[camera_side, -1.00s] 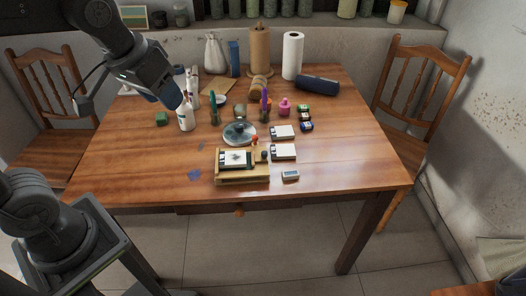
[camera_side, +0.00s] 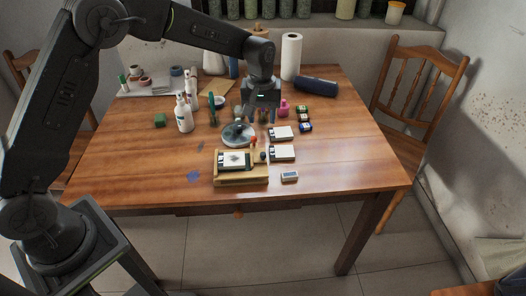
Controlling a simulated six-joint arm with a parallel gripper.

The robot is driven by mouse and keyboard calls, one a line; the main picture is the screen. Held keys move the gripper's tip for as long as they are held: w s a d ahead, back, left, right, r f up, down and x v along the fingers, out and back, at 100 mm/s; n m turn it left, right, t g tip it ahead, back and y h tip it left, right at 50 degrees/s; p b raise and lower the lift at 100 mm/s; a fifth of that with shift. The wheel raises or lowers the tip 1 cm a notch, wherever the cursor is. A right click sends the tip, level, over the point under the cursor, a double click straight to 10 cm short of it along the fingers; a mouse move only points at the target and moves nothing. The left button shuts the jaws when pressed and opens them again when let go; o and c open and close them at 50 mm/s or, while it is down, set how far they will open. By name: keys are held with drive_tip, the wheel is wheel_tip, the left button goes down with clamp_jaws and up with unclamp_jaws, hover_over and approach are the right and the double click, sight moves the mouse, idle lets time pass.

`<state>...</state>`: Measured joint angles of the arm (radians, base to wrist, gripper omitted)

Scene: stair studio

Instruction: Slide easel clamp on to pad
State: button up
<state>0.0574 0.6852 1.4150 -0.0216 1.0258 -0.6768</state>
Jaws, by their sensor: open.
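A small wooden easel (camera_side: 241,181) sits near the table's front edge. A white pad (camera_side: 236,158) with a dark picture lies on it. A small red knob (camera_side: 254,140) and a dark round knob (camera_side: 263,156) show at its back right; I cannot tell which part is the clamp. My gripper (camera_side: 261,119) points down behind the easel, apart from it, over the small items near the round glass dish (camera_side: 238,134). It is open. Its fingertips are small and partly merge with the items behind.
Two white boxes (camera_side: 282,153) and a small grey device (camera_side: 289,176) lie right of the easel. White bottles (camera_side: 184,115) stand at left, a paper roll (camera_side: 291,57) and a dark blue case (camera_side: 316,86) at the back. The right side of the table is clear.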

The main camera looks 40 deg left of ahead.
sight(263, 153)
wheel_tip(263, 153, down, 13)
drive_tip(key=shift+d+f, duration=0.15)
drive_tip(key=shift+f, duration=0.05)
idle(0.4)
clamp_jaws()
idle(0.3)
